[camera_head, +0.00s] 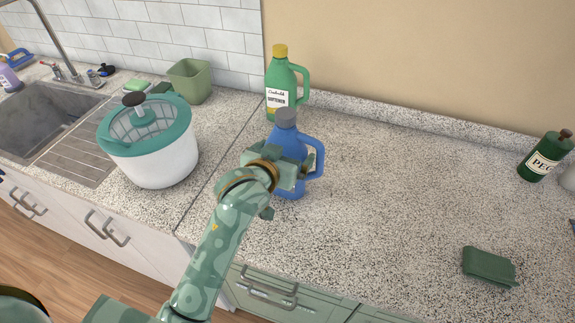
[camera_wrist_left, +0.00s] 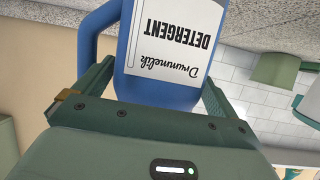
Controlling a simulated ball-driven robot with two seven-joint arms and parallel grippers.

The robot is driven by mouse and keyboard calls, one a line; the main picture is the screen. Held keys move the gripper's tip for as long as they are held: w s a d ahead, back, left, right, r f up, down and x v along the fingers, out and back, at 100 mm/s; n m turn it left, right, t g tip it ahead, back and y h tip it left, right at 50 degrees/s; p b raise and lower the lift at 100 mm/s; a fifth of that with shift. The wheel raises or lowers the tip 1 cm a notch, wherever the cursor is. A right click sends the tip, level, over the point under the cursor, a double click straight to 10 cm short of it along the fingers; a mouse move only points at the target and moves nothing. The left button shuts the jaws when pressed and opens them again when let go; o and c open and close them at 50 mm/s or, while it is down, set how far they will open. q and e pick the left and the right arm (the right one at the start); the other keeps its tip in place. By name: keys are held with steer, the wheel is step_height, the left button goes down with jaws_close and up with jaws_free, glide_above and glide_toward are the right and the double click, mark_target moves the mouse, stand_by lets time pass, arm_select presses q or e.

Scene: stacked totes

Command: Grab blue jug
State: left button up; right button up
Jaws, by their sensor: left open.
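The blue jug (camera_head: 291,143) stands upright on the speckled counter, with a grey cap and a handle on its right side. In the wrist view the open fingers of my left gripper (camera_wrist_left: 150,85) stand on either side of the jug's body. I cannot tell whether they touch it. My right gripper is not in view.
A green softener bottle (camera_head: 283,84) stands just behind the jug. A white and teal salad spinner (camera_head: 160,158) is to the left, by the sink (camera_head: 50,115). A green cloth (camera_head: 489,267) and dark bottle (camera_head: 543,157) are at right. The counter between is clear.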

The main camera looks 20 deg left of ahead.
arm_select(q)
steer(key=shift+w+f, duration=0.25)
steer(key=shift+w, duration=0.3)
steer(key=shift+s+r, duration=0.1)
steer(key=shift+c, duration=0.3)
steer(key=c, duration=0.6)
